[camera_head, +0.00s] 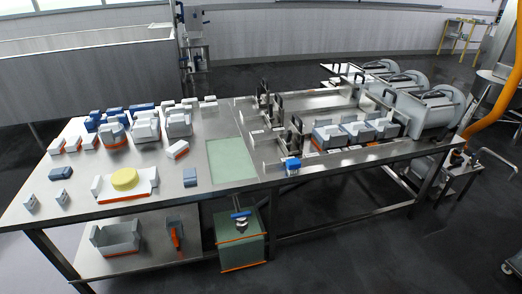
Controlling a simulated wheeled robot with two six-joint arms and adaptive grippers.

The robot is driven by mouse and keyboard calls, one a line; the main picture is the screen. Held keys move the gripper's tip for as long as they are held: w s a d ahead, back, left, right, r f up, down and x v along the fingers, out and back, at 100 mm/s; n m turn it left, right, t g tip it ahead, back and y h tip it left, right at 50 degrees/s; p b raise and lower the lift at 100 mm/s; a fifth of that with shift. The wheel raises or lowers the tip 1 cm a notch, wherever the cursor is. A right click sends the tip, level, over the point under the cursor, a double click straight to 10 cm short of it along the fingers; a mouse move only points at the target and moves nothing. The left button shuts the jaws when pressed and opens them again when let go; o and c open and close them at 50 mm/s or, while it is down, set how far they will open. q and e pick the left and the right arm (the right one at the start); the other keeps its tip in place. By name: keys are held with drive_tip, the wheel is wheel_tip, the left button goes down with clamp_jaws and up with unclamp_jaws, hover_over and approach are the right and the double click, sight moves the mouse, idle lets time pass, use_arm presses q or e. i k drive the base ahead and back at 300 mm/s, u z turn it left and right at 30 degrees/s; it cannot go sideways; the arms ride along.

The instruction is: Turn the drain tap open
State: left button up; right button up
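A small tap with a blue bar handle (241,213) shows at the table's front, below the tabletop edge; I take it to be the drain tap. The handle lies roughly crosswise in the picture; whether the tap is open or shut I cannot tell. A greenish see-through box (243,252) with orange edging stands under it. A pale green panel (230,160) is set in the tabletop above. Neither of my grippers shows in this view.
The steel table (215,200) carries several grey and white moulds, a yellow round (124,179) on a white tray, and a small blue block (291,166) at the front edge. The floor in front is clear.

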sight(241, 215)
drive_tip(key=z, duration=1.7)
drive_tip(key=i, duration=1.25)
drive_tip(key=u, duration=1.55)
